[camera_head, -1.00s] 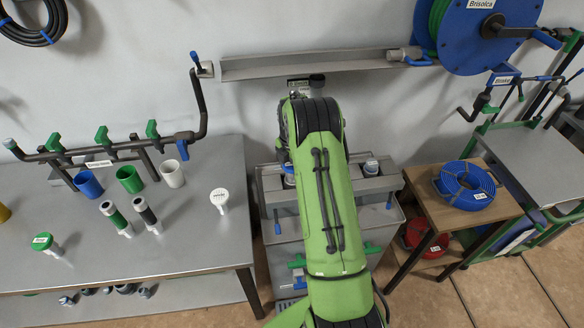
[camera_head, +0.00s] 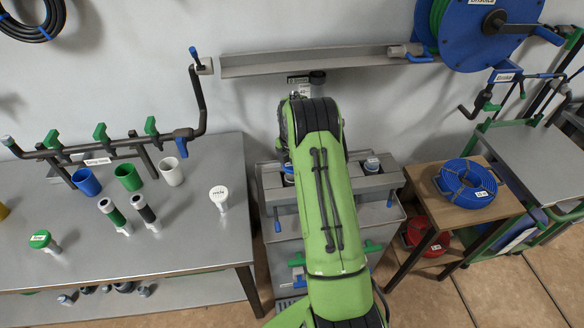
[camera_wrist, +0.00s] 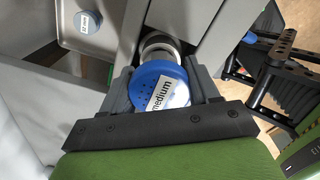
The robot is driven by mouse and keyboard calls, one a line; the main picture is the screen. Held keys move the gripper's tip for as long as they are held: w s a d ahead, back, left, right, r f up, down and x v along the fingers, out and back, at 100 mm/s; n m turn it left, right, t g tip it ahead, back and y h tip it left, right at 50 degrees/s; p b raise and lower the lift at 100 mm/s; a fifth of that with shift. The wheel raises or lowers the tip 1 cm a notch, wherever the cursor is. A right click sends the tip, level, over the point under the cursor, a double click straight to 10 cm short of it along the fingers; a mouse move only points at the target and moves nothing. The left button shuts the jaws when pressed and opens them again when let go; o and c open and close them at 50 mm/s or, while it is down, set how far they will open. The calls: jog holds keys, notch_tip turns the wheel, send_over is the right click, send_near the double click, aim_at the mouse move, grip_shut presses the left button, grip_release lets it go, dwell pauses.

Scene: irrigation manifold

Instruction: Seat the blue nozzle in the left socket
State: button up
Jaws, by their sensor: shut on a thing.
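The blue nozzle (camera_wrist: 158,84) has a round blue cap with a white label reading "medium". In the wrist view it sits between the two grey fingers of my gripper (camera_wrist: 163,88), which are shut on its sides. A pale ring and a dark round collar (camera_wrist: 158,42) show just beyond the cap, at the grey manifold. I cannot tell whether the nozzle is in the socket or just above it.
A blue-capped, labelled piece (camera_head: 372,164) stands at the manifold's right side. The left table (camera_head: 200,235) holds several cups, nozzles and a pipe rack (camera_head: 100,150). A wooden stand (camera_head: 450,215) with a blue hose coil (camera_head: 467,183) is at right. A metal trough (camera_head: 310,63) runs along the wall behind.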

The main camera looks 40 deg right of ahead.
jog(key=shift+f, duration=0.15)
jog(key=o, duration=1.3)
jog(key=shift+r+p, duration=2.25)
jog(key=shift+r, duration=1.35)
